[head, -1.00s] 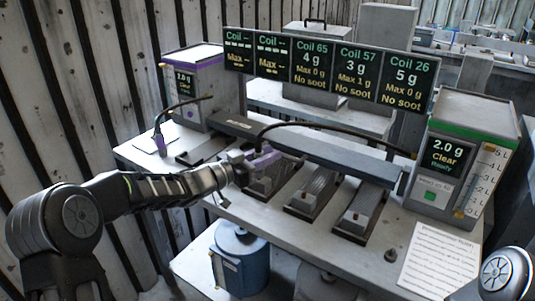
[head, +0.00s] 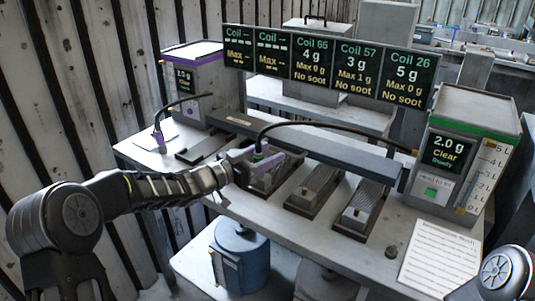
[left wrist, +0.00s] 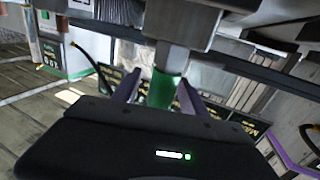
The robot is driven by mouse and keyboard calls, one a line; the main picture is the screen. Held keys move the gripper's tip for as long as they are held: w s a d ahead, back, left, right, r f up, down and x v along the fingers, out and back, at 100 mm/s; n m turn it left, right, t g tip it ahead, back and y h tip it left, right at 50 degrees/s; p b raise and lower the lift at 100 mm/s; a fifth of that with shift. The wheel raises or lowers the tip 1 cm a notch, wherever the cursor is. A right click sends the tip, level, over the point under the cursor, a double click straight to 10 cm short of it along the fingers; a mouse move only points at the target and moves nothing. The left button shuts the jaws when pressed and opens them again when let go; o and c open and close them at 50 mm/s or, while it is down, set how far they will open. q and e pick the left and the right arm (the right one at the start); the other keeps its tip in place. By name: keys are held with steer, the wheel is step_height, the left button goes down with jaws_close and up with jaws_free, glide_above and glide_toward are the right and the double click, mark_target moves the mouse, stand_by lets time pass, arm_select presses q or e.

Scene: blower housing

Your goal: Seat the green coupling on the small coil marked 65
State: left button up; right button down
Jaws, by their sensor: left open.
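The green coupling (left wrist: 163,88) shows in the left wrist view between the two purple fingers of my left gripper (left wrist: 158,90), its end against the grey stem of a coil block. My left gripper (head: 262,165) is open around the coupling, with gaps beside it. In the head view the gripper is over the leftmost of three grey coils (head: 274,172), which lines up with the Coil 65 column of the display (head: 313,65). The coupling is mostly hidden there. A black hose (head: 330,132) runs from the green-trimmed unit to the gripper. I cannot tell how deep the coupling sits.
Two more coils (head: 314,190) stand to the right in cradles. The green-trimmed unit (head: 455,165) reads 2.0 g, Clear, Ready. A purple-trimmed unit (head: 195,88) and its purple coupling (head: 160,140) are at the left. A paper sheet (head: 440,258) lies at the front right.

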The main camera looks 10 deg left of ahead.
arm_select(q)
steer(key=v, duration=0.7)
steer(key=shift+s+a+b, duration=0.2)
steer(key=shift+s+b, duration=0.05)
steer(key=shift+b, duration=0.05)
stand_by(0.3)
